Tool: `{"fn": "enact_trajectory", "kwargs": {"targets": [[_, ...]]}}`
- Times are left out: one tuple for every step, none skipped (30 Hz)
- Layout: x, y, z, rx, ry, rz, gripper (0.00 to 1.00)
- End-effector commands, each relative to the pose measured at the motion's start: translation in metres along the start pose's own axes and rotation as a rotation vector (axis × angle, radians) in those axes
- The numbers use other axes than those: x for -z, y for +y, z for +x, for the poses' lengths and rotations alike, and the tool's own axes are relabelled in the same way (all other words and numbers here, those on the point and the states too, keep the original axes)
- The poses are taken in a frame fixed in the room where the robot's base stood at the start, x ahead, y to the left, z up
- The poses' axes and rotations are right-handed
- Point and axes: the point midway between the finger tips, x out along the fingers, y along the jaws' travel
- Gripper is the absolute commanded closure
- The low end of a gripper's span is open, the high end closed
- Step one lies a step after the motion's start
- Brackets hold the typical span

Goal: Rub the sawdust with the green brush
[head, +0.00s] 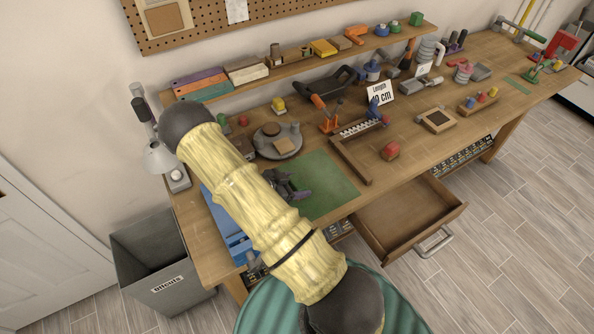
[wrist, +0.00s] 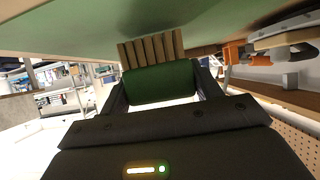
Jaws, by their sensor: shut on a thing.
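My gripper (head: 290,188) is over the left part of the green mat (head: 325,180) on the workbench, partly behind my yellow arm. In the wrist view my gripper (wrist: 160,88) is shut on the green brush (wrist: 162,84), with a dark finger on each side of its green body. The brush's tan bristles (wrist: 150,48) point toward the green surface that fills the top of the wrist view. They are at or very close to it; I cannot tell whether they touch. The brush is hidden in the head view. I cannot make out any sawdust in either view.
An open, empty-looking drawer (head: 408,212) sticks out below the bench front. A grey round plate (head: 278,141), a wooden rail (head: 350,160) and a red object (head: 390,150) border the mat. A grey bin (head: 160,262) stands at the left. The mat's right part is clear.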

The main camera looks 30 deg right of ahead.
Motion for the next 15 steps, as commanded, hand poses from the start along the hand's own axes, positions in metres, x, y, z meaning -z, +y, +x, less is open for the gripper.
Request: {"fn": "enact_trajectory", "kwargs": {"targets": [[0.018,-0.001,-0.009,0.002,0.000,0.007,0.67],[0.018,0.000,-0.009,0.000,0.000,0.005,0.67],[0.021,0.000,-0.010,-0.001,0.001,0.005,0.67],[0.023,0.000,-0.011,-0.001,0.001,0.005,0.67],[0.026,0.000,-0.012,-0.001,0.001,0.005,0.67],[0.029,0.000,-0.014,-0.001,0.001,0.006,0.67],[0.032,0.000,-0.015,-0.002,0.001,0.006,0.67],[0.035,0.000,-0.016,-0.002,0.001,0.007,0.67],[0.038,0.000,-0.018,-0.002,0.001,0.007,0.67],[0.040,0.000,-0.019,-0.002,0.001,0.007,0.67],[0.043,0.000,-0.020,-0.003,0.002,0.008,0.67],[0.046,0.000,-0.021,-0.003,0.002,0.008,0.67],[0.049,0.000,-0.022,-0.003,0.002,0.008,0.67],[0.051,0.000,-0.024,-0.004,0.002,0.008,0.67],[0.054,0.000,-0.025,-0.004,0.002,0.008,0.67]]}}
